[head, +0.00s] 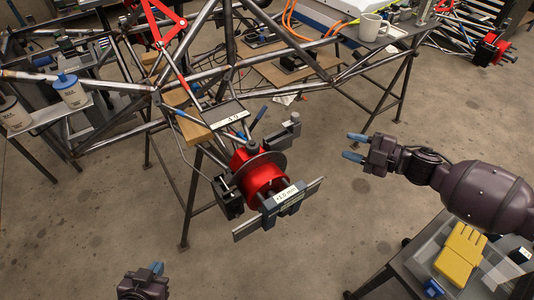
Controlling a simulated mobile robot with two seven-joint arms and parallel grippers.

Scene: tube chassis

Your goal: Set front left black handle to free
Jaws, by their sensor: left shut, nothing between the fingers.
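A red hub (258,176) with a grey disc stands at the near corner of the tube chassis (205,75). A grey bar gauge reading "-1.0 mm" (285,197) is mounted across its front. A black block (228,197) sits at the hub's left. A blue-tipped lever (259,115) rises behind the hub, near a plate reading "4.0" (229,119). I cannot tell which part is the black handle. My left gripper (156,267) is at the bottom edge, shut and empty, apart from the hub. My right gripper (351,147) is open and empty, right of the hub.
A side table at lower right holds a clear tray with a yellow glove (460,252). A mug (372,27) stands on a stand at the back. Floor between the hub and both grippers is clear. Stand legs surround the chassis.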

